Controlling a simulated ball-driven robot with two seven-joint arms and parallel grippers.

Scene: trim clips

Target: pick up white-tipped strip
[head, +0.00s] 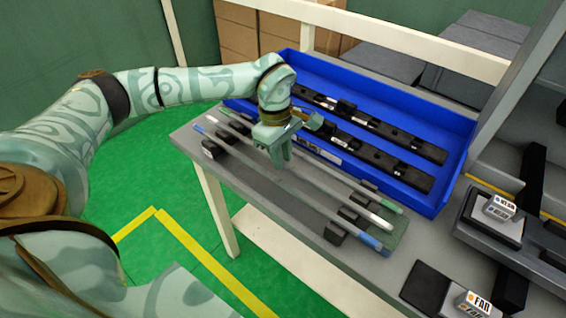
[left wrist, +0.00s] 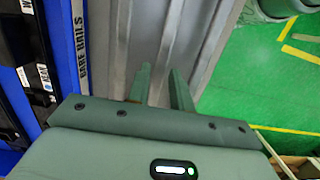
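The white-tipped strip (head: 374,220) is the middle of three thin strips lying on black clip blocks along the grey table; its pale white end is at the right. My right gripper is not in view.
A blue tray (head: 440,207) with dark rails (head: 385,160) stands just beyond the strips. Small labelled boxes (head: 499,208) sit on dark blocks at the right. The table's near edge drops to a green floor (head: 150,190).

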